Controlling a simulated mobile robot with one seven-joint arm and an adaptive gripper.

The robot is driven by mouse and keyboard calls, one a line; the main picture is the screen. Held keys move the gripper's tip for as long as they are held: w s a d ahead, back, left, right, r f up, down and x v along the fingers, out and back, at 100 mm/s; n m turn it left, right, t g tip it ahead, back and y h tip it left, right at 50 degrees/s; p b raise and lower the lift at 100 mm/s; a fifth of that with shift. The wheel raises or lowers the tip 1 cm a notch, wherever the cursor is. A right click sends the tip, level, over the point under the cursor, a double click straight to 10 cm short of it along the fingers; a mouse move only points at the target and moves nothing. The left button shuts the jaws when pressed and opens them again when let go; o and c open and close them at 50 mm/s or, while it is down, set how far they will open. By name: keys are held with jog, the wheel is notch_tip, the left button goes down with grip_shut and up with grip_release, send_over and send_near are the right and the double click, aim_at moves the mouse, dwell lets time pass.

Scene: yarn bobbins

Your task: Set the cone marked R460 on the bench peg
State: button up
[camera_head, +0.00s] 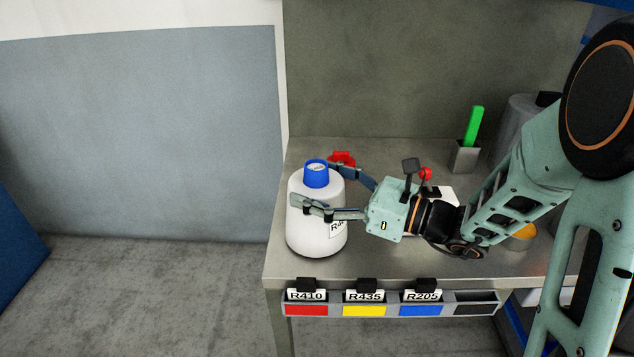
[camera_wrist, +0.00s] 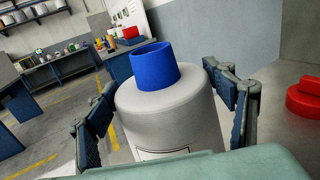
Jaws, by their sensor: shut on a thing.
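A white yarn cone with a blue top (camera_head: 311,222) is upright at the left end of the steel bench (camera_head: 375,263). Its label is partly hidden by a finger; only the start, like "R4", can be read. My gripper (camera_head: 318,192) is shut on this cone, one finger on each side of its upper body. The wrist view shows the cone (camera_wrist: 172,108) between both fingers, its blue top clear. I cannot tell whether the cone's base touches the bench. No bench peg can be made out; one under the cone would be hidden.
A red piece (camera_head: 342,158) lies behind the cone. A green stick stands in a grey holder (camera_head: 465,157) at the back. Tags R410 (camera_head: 306,296), R435 (camera_head: 363,296) and R205 (camera_head: 420,296) hang along the front rail. The bench's left edge is close to the cone.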

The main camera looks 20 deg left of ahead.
jog(key=shift+f, duration=0.2)
jog(key=o, duration=2.1)
jog(key=shift+o, duration=0.2)
jog(key=shift+f, duration=0.15)
jog(key=shift+d, duration=0.1)
jog(key=v, duration=1.2)
